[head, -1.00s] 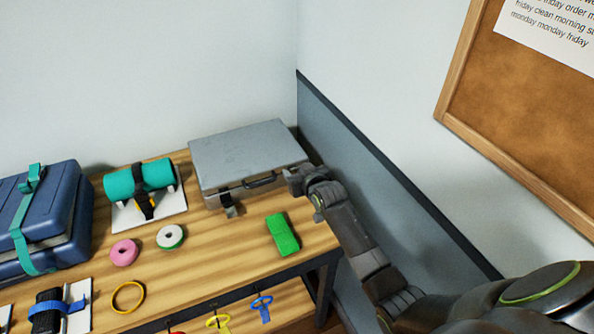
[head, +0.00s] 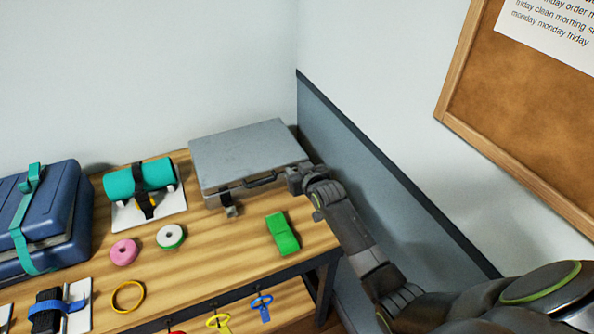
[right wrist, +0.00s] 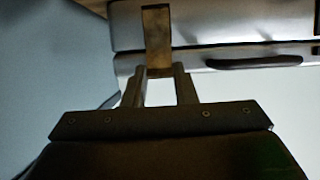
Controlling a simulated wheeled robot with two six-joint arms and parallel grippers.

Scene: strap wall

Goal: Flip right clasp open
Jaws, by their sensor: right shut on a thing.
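The grey case (head: 245,155) lies shut at the back of the table, with its dark handle (head: 261,180) on the front face. The left clasp (head: 230,204) hangs at the front, left of the handle. My right gripper (head: 295,179) is at the right end of the case front and hides the right clasp in the head view. In the right wrist view the right clasp (right wrist: 157,35) is a brownish metal plate across the case seam. Its end is between the fingertips of my right gripper (right wrist: 161,75), which is shut on it. My left gripper is not in view.
A green block (head: 282,233) lies in front of the case. A teal roll (head: 140,179) on a white stand and a blue strapped case (head: 45,220) are to the left. Tape rolls (head: 170,236) lie in front. A wall panel (head: 370,165) rises close behind my right arm.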

